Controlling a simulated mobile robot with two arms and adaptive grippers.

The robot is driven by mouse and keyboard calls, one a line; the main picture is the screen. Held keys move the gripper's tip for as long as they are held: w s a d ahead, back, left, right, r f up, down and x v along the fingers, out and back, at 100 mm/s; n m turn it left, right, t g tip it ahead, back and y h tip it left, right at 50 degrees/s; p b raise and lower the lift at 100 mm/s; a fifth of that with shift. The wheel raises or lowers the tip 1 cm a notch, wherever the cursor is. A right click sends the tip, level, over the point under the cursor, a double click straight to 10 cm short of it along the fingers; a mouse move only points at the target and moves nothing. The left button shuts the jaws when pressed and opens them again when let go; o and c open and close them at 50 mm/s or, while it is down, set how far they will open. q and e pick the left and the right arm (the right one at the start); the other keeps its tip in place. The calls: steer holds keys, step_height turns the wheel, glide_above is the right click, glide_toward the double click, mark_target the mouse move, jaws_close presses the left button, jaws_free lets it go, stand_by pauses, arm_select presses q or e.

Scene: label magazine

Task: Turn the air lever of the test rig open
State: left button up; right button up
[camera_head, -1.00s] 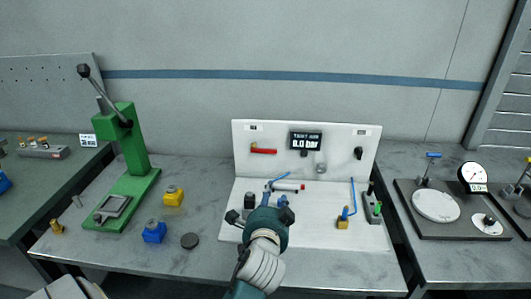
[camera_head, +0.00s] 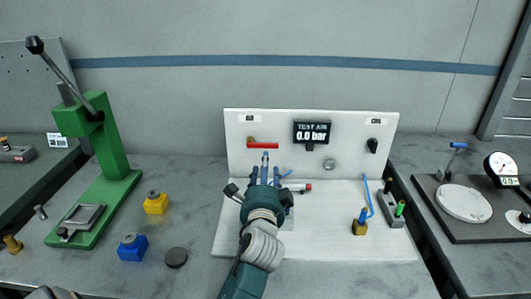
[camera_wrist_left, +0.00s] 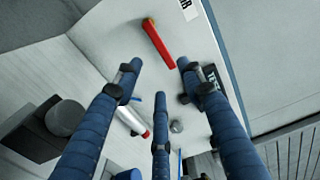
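The test rig is a white board (camera_head: 237,165) with a white base, and its display (camera_head: 311,132) reads "TEST AIR 0.0 bar". The red air lever (camera_head: 264,145) lies horizontal on the upright board, left of the display. My left gripper (camera_head: 265,170) is in front of the board, just below the lever. In the left wrist view the red lever (camera_wrist_left: 161,47) lies beyond the spread fingers (camera_wrist_left: 160,85), with a visible gap. The left gripper is open and empty. It partly hides the rig's base and a cylinder with a red end (camera_head: 301,187). My right gripper is not in view.
A green lever press (camera_head: 112,150) stands left. A yellow block (camera_head: 156,203), a blue block (camera_head: 132,247) and a dark disc (camera_head: 176,257) lie between it and the rig. A blue hose with a brass fitting (camera_head: 360,226) is at right. A black knob (camera_head: 372,145) sits on the board.

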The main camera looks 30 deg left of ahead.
arm_select(q)
steer(key=p+x, duration=0.1)
steer(key=x, duration=0.8)
steer(key=shift+w+r, duration=0.15)
steer(key=shift+w, duration=0.05)
steer(key=shift+a, duration=0.15)
jaws_close()
